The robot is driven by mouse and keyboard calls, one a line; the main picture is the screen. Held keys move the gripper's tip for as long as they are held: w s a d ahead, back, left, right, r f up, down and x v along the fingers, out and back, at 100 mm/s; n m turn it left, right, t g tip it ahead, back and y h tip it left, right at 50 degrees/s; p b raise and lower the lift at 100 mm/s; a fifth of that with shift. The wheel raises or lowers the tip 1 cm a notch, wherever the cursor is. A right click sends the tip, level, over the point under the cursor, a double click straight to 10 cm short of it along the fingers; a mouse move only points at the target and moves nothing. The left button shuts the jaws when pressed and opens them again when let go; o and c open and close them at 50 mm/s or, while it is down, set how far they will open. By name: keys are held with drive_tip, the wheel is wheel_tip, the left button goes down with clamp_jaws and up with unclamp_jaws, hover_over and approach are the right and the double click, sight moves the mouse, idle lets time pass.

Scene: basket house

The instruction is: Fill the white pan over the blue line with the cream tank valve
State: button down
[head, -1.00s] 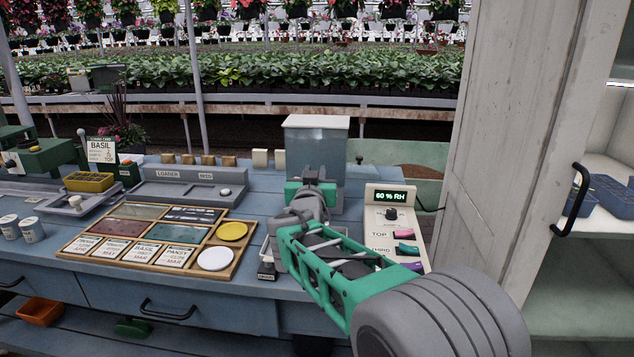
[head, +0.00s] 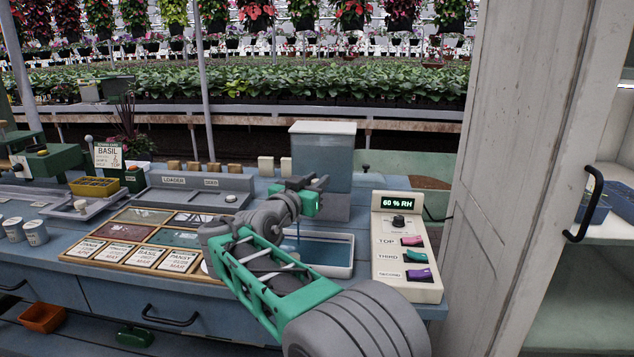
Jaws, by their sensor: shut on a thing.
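The white pan (head: 335,272) sits on the blue bench in front of the water tank (head: 322,158). Blue-tinted water shows in the pan; my arm covers its left side. The blue line cannot be made out. A thin vertical streak, seemingly water, drops beside my wrist toward the pan. My gripper (head: 316,186) is at the tank's lower front, above the pan's back edge, and is shut. The cream valve is hidden at the jaws, so their hold on it is not plainly seen.
A control box (head: 407,247) reading 60 % RH, with coloured switches, stands close right of the pan. A wooden card tray (head: 70,256) and a grey loader (head: 185,196) lie to the left. A white cabinet (head: 520,150) rises at the right.

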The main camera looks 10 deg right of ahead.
drive_tip(key=c, duration=1.3)
unclamp_jaws()
drive_tip(key=shift+o, duration=0.2)
drive_tip(key=v, duration=0.7)
drive_tip(key=shift+s+a, duration=0.2)
drive_tip(key=shift+s, duration=0.1)
